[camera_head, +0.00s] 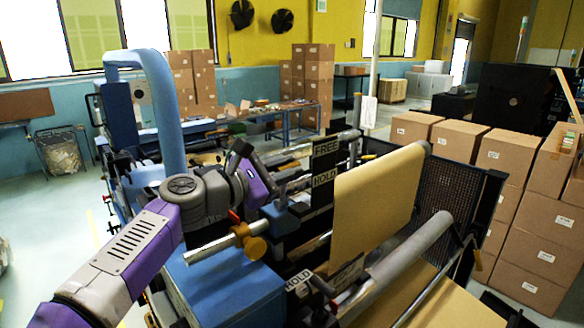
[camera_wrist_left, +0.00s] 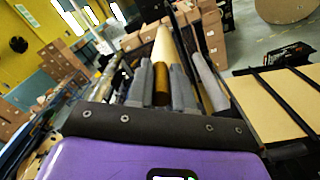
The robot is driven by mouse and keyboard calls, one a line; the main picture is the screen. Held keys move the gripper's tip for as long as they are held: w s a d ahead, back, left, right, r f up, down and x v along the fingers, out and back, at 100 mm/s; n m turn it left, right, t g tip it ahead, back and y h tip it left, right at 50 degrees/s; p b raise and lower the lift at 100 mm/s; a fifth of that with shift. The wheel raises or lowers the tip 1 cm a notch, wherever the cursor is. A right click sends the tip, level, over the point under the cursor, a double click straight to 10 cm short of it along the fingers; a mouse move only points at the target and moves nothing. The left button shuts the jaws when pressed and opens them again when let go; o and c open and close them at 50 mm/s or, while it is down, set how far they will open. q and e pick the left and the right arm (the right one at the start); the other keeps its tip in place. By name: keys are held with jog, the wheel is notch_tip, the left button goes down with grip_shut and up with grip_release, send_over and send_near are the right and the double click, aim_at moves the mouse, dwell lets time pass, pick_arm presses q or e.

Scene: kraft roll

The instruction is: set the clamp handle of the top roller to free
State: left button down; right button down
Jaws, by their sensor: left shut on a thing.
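The top roller's black label plate (camera_head: 324,163) reads FREE above and HOLD below. My left gripper (camera_head: 284,203) is just left of this plate, at the machine's near side. In the left wrist view its two grey fingers (camera_wrist_left: 160,88) are shut on a brown-orange piece (camera_wrist_left: 162,82), which seems to be the clamp handle. In the head view the fingers and wrist largely hide the handle, so its exact angle is hard to tell. The tan kraft paper (camera_head: 372,205) hangs from the top roller, right of the plate. My right gripper is not in view.
A mustard knob (camera_head: 255,247) on a metal bar is below my left wrist. A lower label (camera_head: 299,281) reads HOLD, beside a grey roller (camera_head: 410,255). A blue curved pipe (camera_head: 168,110) rises at the left. Stacked cartons (camera_head: 540,225) stand at the right.

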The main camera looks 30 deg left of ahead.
pick_arm(q)
jog(key=shift+a+r+n, duration=0.15)
jog(key=shift+a+n, duration=0.1)
jog(key=shift+n, duration=0.05)
jog(key=c, duration=1.3)
grip_release()
jog(key=o, duration=0.3)
jog(key=shift+w+a, duration=0.15)
jog(key=shift+s, duration=0.2)
jog(key=b+v, duration=0.1)
jog(key=v, duration=0.6)
jog(key=shift+s, duration=0.1)
